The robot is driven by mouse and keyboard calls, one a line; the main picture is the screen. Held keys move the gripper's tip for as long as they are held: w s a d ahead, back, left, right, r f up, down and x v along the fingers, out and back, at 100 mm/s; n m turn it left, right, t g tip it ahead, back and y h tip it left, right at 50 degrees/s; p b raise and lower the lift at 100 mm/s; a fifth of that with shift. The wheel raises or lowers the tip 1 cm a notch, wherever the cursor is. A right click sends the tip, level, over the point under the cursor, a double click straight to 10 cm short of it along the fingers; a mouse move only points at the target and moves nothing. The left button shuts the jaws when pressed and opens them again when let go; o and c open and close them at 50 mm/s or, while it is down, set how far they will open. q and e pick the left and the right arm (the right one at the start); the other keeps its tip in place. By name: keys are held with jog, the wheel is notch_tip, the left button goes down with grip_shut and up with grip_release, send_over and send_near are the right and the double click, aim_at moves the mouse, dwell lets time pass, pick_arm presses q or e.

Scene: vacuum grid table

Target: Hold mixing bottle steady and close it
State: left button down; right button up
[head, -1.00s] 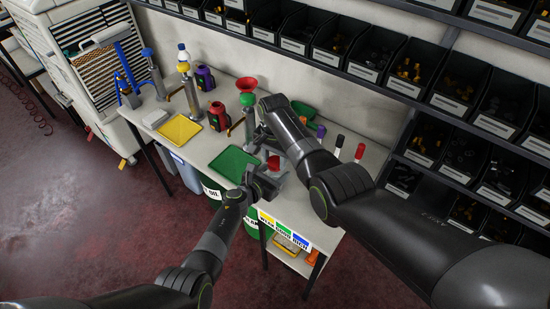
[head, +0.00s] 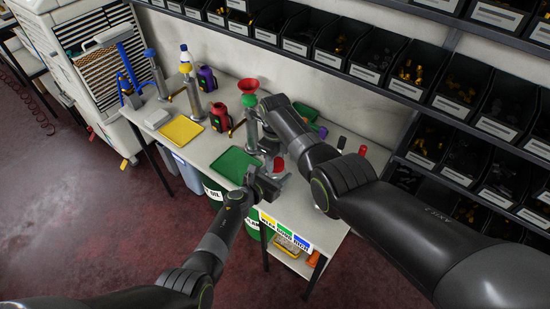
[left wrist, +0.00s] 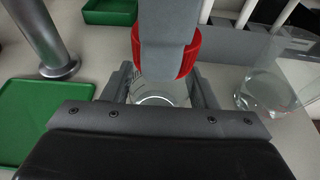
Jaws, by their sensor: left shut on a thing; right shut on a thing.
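A clear mixing bottle stands upright between the fingers of my left gripper (left wrist: 160,88); its glass (left wrist: 158,96) shows in the left wrist view. My left gripper (head: 272,181) is shut on it at the table's front. A red lid (left wrist: 190,58) sits directly above the bottle and also shows in the head view (head: 279,164). My right gripper (left wrist: 168,40) is shut on the lid from above, its grey finger covering the middle of it. The seam between lid and bottle is partly hidden, so I cannot tell how tightly the lid sits.
A green tray (head: 235,165) lies left of the bottle and a yellow tray (head: 182,131) farther left. A clear glass container (left wrist: 268,88) stands close on the right in the left wrist view. A metal post (left wrist: 45,40) and a green bin (left wrist: 109,11) stand behind. Shelves of black bins line the wall.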

jog(key=m, duration=0.3)
jog(key=shift+w+d, duration=0.1)
jog(key=shift+w, duration=0.05)
jog(key=o, duration=0.9)
jog(key=shift+r, duration=2.25)
jog(key=shift+c, duration=0.2)
